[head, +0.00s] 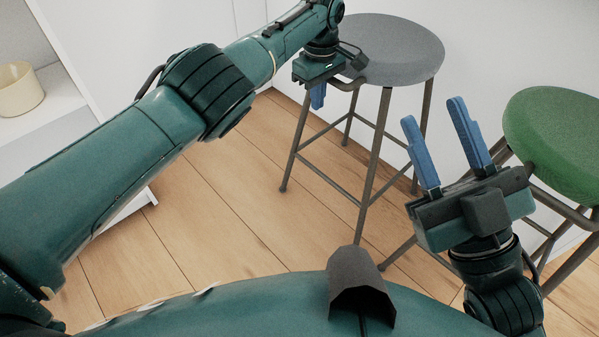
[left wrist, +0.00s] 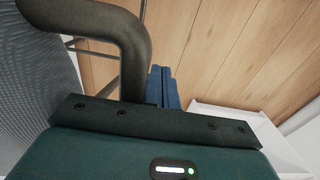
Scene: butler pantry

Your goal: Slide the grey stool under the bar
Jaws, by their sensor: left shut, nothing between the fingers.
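The grey stool (head: 392,52) stands upright on the wood floor near the white wall, with a round seat and dark metal legs. My left gripper (head: 318,97) points down at the left edge of its seat, with its blue fingers shut and empty. In the left wrist view the shut fingers (left wrist: 163,88) show beside a dark curved bar, and the grey seat (left wrist: 38,85) fills the left side. Whether the gripper touches the stool I cannot tell. My right gripper (head: 445,145) is open and empty, its fingers pointing up, in front of the stools. The bar is not clearly identifiable.
A green stool (head: 560,140) stands at the right, close behind my right gripper. A white shelf (head: 50,125) with a cream bowl (head: 18,88) is at the far left. The wood floor (head: 200,235) between the shelf and the grey stool is clear.

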